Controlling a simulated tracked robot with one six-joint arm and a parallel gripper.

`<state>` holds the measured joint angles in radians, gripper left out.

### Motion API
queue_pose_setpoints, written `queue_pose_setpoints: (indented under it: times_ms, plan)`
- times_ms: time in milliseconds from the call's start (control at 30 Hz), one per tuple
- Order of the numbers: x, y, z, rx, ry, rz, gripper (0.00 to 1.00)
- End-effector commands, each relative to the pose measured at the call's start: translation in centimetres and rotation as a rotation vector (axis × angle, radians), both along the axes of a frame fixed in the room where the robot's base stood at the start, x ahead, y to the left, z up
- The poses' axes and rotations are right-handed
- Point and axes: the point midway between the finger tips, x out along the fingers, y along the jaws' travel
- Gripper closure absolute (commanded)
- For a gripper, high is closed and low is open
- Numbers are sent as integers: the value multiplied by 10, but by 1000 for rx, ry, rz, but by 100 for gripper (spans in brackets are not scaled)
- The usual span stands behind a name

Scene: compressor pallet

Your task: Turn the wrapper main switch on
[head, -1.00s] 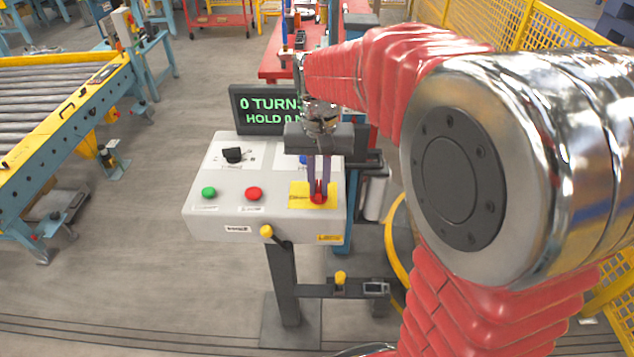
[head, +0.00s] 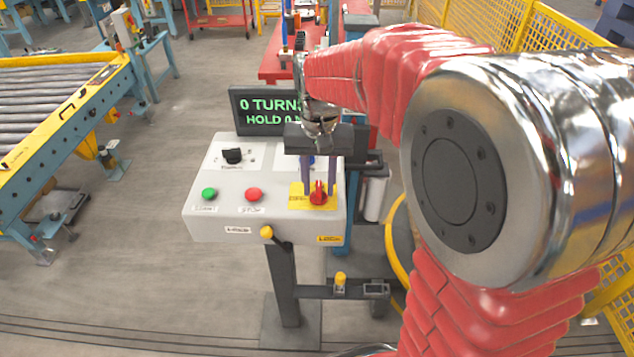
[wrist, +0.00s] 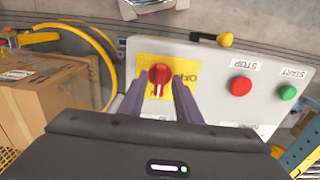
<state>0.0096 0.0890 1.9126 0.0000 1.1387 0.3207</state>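The wrapper main switch (head: 318,198) is a red rotary knob on a yellow plate (head: 297,203) at the right front of the grey control panel. In the wrist view the knob (wrist: 160,73) has its white-marked handle pointing toward my gripper's body, not toward the upside-down OFF text at its right. The ON lettering cannot be read. My gripper (head: 318,189) points down over the switch with its two fingers apart. In the wrist view the fingers (wrist: 159,86) stand either side of the handle, with gaps.
A green button (head: 209,193), a red stop button (head: 254,194) and a black selector (head: 232,155) share the panel. A display (head: 262,110) stands behind it. A cardboard box (wrist: 55,95) shows beside the panel. A roller conveyor (head: 60,95) is at left, yellow fencing (head: 480,25) at right.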

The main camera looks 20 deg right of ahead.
Motion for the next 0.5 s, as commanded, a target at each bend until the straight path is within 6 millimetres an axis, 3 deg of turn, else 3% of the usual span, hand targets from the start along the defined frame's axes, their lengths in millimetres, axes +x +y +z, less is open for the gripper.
queue_pose_setpoints:
  times_ms: [267, 500]
  plan:
    - [1, 0, 19, 0, -3, 0, 70]
    - [1, 0, 58, 0, -3, 0, 70]
